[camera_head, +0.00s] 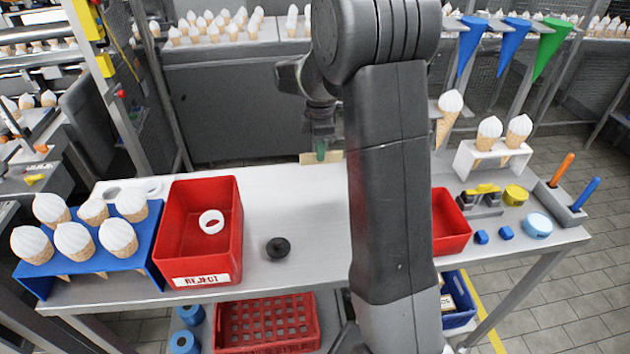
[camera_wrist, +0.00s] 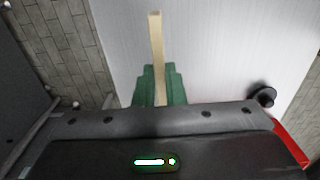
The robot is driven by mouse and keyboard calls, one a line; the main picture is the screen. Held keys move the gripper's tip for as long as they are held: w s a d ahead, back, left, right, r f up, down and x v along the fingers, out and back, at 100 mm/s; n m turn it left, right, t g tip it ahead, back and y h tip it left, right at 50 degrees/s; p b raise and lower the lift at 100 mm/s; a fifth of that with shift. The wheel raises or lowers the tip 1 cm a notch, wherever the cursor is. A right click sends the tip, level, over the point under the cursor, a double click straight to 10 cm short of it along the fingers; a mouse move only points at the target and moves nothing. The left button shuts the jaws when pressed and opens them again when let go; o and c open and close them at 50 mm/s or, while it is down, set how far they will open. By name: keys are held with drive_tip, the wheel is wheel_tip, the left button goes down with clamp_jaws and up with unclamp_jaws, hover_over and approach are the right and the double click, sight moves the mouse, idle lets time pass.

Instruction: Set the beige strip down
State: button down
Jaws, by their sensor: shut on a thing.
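The beige strip (camera_wrist: 156,50) is a long, thin bar held between the green fingers of my gripper (camera_wrist: 160,84) in the wrist view. In the head view my gripper (camera_head: 321,148) is near the table's back edge, with the strip (camera_head: 309,158) lying crosswise at its fingertips. Part of the strip is hidden behind my arm in the head view. The gripper is shut on the strip. Whether the strip touches the white table (camera_head: 300,225) is unclear.
A red REJECT bin (camera_head: 173,235) with a white ring stands left, beside a blue cone rack (camera_head: 140,260). A black knob-like piece (camera_head: 278,248) sits mid-table. Another red bin (camera_head: 450,222) and a white cone stand (camera_head: 494,160) are right. The table's middle is mostly clear.

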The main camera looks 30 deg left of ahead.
drive_tip(key=shift+f+p, duration=0.3)
drive_tip(key=shift+f, duration=3.25)
drive_tip(key=shift+f, duration=0.2)
drive_tip(key=c, duration=1.5)
unclamp_jaws()
drive_tip(key=shift+r, duration=0.1)
wheel_tip(320, 180, up, 12)
drive_tip(key=shift+r+b, duration=0.1)
drive_tip(key=shift+b, duration=0.2)
